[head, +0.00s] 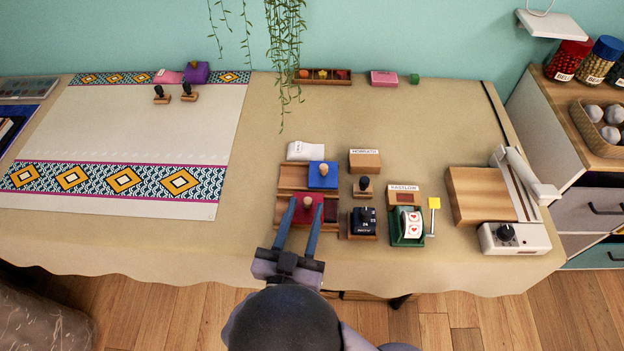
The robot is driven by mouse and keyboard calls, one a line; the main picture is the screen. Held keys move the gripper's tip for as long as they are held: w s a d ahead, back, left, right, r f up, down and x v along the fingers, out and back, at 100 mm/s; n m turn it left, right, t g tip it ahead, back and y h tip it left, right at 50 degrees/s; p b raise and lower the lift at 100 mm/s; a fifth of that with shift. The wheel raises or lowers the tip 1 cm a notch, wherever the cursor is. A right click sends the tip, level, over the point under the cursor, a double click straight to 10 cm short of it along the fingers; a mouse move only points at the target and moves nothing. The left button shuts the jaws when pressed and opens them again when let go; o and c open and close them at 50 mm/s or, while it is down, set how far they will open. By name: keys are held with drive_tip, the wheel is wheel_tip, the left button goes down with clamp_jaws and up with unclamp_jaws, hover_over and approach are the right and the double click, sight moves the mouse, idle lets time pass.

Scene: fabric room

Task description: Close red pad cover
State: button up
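The red pad cover (307,216), a red block with a pale wooden knob (308,202) on top, is at the front of the wooden stand, left of the table's middle. My gripper (306,203) reaches over it from the front edge.
The cloth between these and the patterned paper (150,130) is clear.

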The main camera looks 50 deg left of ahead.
sight(309, 198)
drive_tip(key=shift+w+f, duration=0.1)
drive_tip(key=shift+w, duration=0.1)
drive_tip(key=shift+p+x, duration=0.3)
drive_tip(key=shift+x, duration=3.15)
drive_tip(key=shift+a, duration=0.1)
